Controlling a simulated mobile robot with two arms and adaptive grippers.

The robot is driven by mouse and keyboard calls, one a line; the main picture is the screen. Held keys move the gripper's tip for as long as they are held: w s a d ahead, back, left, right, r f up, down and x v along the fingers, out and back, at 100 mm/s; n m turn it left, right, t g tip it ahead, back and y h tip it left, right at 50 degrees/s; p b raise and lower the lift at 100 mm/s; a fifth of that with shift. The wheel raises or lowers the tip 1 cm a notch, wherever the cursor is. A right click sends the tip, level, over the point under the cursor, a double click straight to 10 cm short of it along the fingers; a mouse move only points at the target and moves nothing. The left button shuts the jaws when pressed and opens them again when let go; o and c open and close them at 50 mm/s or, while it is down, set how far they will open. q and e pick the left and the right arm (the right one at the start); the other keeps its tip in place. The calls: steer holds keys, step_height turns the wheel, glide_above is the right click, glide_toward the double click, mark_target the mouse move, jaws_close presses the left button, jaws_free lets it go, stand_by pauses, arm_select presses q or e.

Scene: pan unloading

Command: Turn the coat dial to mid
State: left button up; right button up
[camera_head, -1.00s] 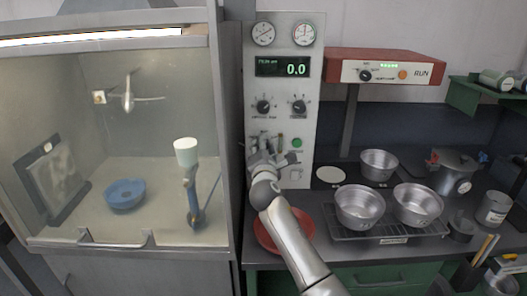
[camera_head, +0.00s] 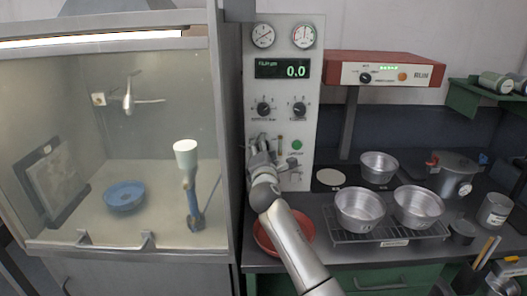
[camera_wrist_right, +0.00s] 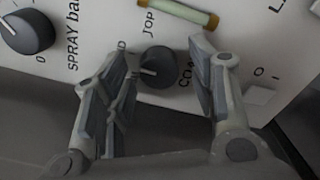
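In the right wrist view, the dark round coat dial (camera_wrist_right: 158,68) sits on the white panel with part of a "COA" label beside it. A white pointer mark shows on its left side in the picture. My right gripper (camera_wrist_right: 160,60) is open, one finger on each side of the dial, with gaps to it. In the head view my right gripper (camera_head: 260,146) is at the lower left of the control panel (camera_head: 309,75) and hides the dial. My left gripper is not in view.
Near the coat dial are a spray bar knob (camera_wrist_right: 25,30), a sight tube (camera_wrist_right: 190,12) and a rocker switch (camera_wrist_right: 260,95). A green button (camera_head: 297,145) is right of the gripper. A red bowl (camera_head: 264,240) stands below, partly behind my arm. Metal pans (camera_head: 358,208) stand on a rack.

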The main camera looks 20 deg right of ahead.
steer(key=v, duration=1.2)
stand_by(0.5)
